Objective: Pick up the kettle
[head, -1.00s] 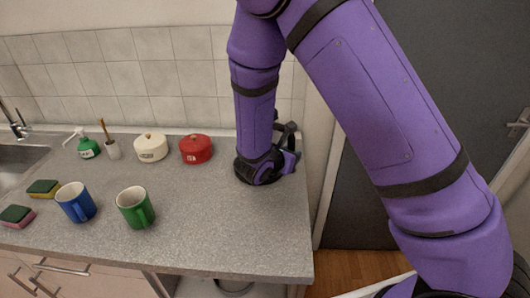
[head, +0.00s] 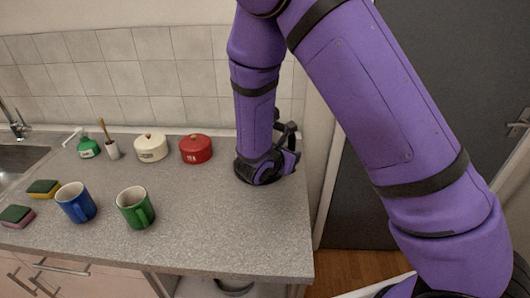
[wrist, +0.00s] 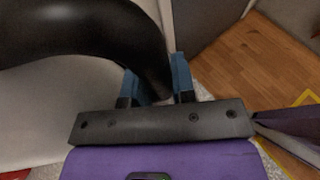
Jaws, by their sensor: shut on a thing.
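The kettle shows in the wrist view as a thick, black, curved handle (wrist: 85,35). My gripper (wrist: 157,82) has its two blue fingers on either side of the handle's end and is shut on it. A pale surface lies below the handle's curve; I cannot tell whether it is the kettle's body. In the head view my purple arm comes down at the right end of the counter and hides the kettle and the fingers. I cannot tell whether the kettle is off the counter.
On the grey counter (head: 215,225) stand a red pot (head: 196,150), a cream pot (head: 151,148), a green mug (head: 135,208), a blue mug (head: 76,203), a green soap bottle (head: 88,147), a brush holder (head: 112,150) and two sponges (head: 43,188). The counter's right edge is close to my wrist.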

